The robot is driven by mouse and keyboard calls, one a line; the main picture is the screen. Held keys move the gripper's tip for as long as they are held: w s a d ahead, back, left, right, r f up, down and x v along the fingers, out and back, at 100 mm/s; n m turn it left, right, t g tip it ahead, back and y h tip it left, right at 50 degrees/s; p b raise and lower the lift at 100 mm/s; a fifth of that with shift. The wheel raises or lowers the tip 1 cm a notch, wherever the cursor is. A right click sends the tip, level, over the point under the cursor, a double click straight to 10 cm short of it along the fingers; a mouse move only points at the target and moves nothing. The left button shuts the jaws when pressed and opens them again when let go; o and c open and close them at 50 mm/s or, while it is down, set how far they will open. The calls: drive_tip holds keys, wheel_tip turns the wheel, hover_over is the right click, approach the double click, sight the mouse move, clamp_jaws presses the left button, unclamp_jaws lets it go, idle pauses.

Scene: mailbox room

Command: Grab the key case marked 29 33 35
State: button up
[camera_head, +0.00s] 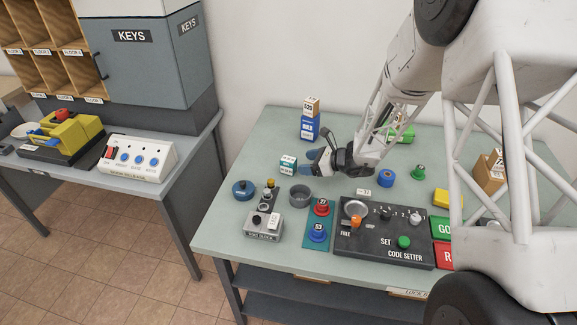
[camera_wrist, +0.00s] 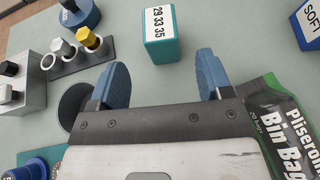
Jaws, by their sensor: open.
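The key case marked 29 33 35 is a small teal box with a white label (camera_wrist: 161,36). It stands on the table in the wrist view, just beyond my fingertips and roughly centred between them. In the head view the key case (camera_head: 289,163) stands left of my gripper (camera_head: 322,160). My gripper, with two blue fingers, also shows in the wrist view (camera_wrist: 163,80); it is open and empty. The fingers are apart from the case.
A blue box (camera_head: 309,125) stands behind, and a green bin-bag pack (camera_wrist: 280,125) lies to the right in the wrist view. A grey post holder (camera_wrist: 85,55) is at left. A grey cup (camera_head: 300,195) and the code setter (camera_head: 385,235) are in front.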

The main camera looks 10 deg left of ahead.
sight(295, 162)
drive_tip(key=shift+a+f, duration=0.1)
drive_tip(key=shift+f, duration=0.05)
drive_tip(key=shift+x, duration=1.25)
drive_tip(key=shift+x, duration=2.6)
drive_tip(key=c, duration=1)
drive_tip(key=shift+c, duration=0.2)
drive_tip(key=shift+r, duration=0.25)
